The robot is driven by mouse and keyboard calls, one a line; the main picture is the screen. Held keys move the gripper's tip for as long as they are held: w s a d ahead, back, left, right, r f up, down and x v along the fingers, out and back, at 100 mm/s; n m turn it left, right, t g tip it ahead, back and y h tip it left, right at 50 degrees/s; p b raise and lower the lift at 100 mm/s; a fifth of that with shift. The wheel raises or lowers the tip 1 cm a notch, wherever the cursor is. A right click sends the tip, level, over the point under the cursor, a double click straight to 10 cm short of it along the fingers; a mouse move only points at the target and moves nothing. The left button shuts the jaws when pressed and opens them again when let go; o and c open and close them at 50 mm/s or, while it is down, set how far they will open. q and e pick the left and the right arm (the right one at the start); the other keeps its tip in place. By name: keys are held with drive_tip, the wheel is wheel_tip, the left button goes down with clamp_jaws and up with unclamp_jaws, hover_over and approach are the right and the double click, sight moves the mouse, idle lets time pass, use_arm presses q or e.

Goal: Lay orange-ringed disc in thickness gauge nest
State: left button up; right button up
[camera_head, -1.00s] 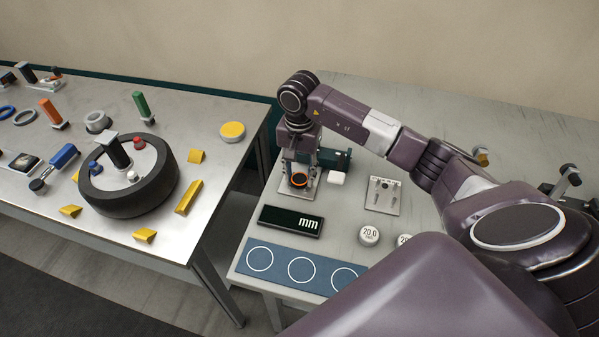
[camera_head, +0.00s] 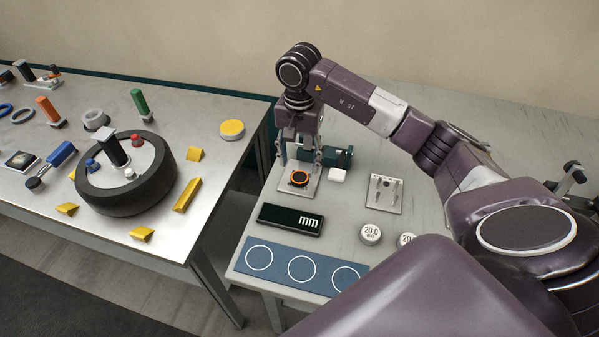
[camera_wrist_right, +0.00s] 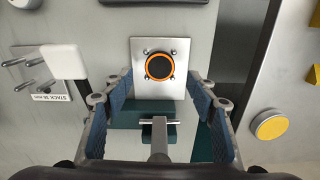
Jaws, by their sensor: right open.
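The orange-ringed disc (camera_head: 300,178) is dark with an orange rim. It lies on the square metal plate of the thickness gauge nest (camera_head: 312,187), and in the wrist view the disc (camera_wrist_right: 159,66) sits between several small pins on the plate (camera_wrist_right: 145,90). My right gripper (camera_head: 302,160) is just above and behind the disc, pointing down. In the wrist view its blue-padded fingers (camera_wrist_right: 160,105) are spread wide with nothing between them. My left gripper is not in view.
A black display marked mm (camera_head: 291,220) and a blue mat with white circles (camera_head: 275,262) are in front. The left table holds a tyre (camera_head: 160,185).

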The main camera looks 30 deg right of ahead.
sight(299, 177)
wheel_tip(299, 177, up, 7)
drive_tip(key=b, duration=0.1)
drive_tip(key=shift+r+b, duration=0.2)
drive_tip(key=shift+b, duration=0.1)
idle(0.4)
